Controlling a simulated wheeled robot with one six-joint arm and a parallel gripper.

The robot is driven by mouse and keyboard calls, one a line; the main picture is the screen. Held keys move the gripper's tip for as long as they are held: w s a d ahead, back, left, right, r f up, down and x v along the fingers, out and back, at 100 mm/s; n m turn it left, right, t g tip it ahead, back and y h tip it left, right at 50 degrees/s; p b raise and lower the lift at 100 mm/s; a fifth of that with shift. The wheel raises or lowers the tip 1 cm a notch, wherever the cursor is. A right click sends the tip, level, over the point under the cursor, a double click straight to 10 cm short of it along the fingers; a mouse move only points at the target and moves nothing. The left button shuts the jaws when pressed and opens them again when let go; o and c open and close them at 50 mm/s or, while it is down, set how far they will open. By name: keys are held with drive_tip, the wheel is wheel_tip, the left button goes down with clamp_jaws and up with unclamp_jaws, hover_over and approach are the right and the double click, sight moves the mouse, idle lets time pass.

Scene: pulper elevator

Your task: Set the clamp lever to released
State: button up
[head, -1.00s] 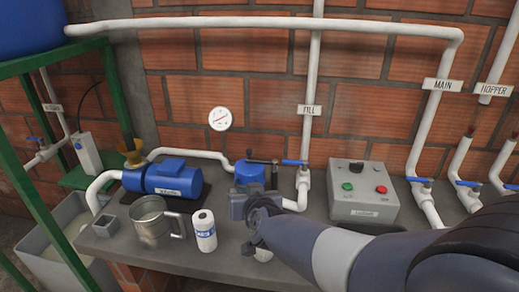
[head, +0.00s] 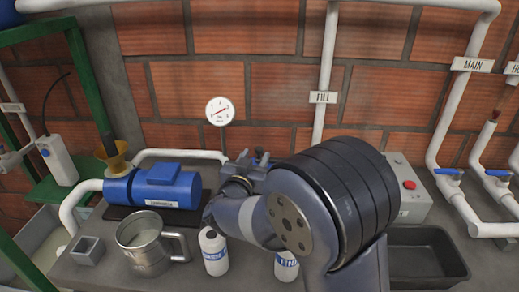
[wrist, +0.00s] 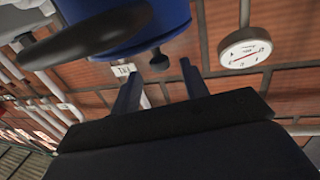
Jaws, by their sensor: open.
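In the wrist view, a blue canister (wrist: 165,22) fills the upper part, with a long dark rounded bar (wrist: 85,38) across it. A small dark knob (wrist: 158,59) shows below the canister, in line with the gap between my fingertips. It looks like the end of the clamp lever, but I cannot tell which position the lever is in. My gripper (wrist: 160,72) is open and empty; contact with the knob cannot be made out. In the head view, my gripper (head: 252,157) is over the back of the bench, and my arm hides the canister and lever.
A blue pump (head: 165,187), a metal jug (head: 150,245) and a white bottle (head: 213,250) stand left of my arm. A round gauge (head: 219,111) and the white FILL pipe (head: 329,60) are on the wall close by. A dark tray (head: 425,255) is at right.

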sight(258, 152)
drive_tip(key=shift+x, duration=2.15)
drive_tip(key=shift+c, duration=0.4)
clamp_jaws()
